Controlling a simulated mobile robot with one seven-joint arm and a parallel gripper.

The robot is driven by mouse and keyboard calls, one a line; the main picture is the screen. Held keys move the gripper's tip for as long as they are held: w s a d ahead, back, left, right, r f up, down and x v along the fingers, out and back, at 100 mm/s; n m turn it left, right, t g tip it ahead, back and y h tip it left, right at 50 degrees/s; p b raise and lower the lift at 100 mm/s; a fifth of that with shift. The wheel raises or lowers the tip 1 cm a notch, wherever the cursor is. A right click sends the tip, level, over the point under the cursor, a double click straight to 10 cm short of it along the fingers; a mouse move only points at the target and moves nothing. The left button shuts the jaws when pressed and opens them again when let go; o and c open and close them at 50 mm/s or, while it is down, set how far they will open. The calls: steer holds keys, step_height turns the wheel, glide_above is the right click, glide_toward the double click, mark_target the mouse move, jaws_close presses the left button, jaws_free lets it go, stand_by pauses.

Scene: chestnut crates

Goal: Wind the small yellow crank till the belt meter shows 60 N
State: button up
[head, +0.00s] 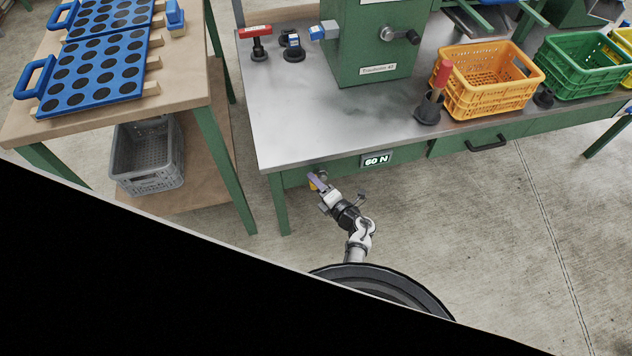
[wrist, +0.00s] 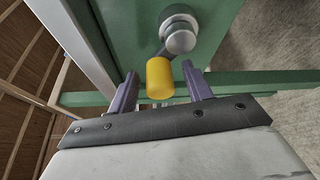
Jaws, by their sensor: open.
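The belt meter (head: 377,159) on the green front of the metal bench reads 60 N. The small yellow crank handle (wrist: 159,78) sits between the two purple fingers of my gripper (wrist: 160,92) in the wrist view, with a gap on each side. Its arm joins a round silver hub (wrist: 179,37) on the green panel. In the head view my gripper (head: 317,183) is at the bench front, left of the meter, and mostly covers the crank. My gripper is open around the handle.
The metal bench (head: 285,120) carries a green machine (head: 370,45), an orange crate (head: 456,95) and a green crate (head: 560,77). A red-topped post (head: 433,95) stands by the orange crate. A wooden table (head: 180,87) with blue trays (head: 95,85) is at the left. The floor at right is clear.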

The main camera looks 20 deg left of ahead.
steer(key=p+v, duration=0.2)
steer(key=v, duration=1.1)
steer(key=shift+d+r, duration=0.1)
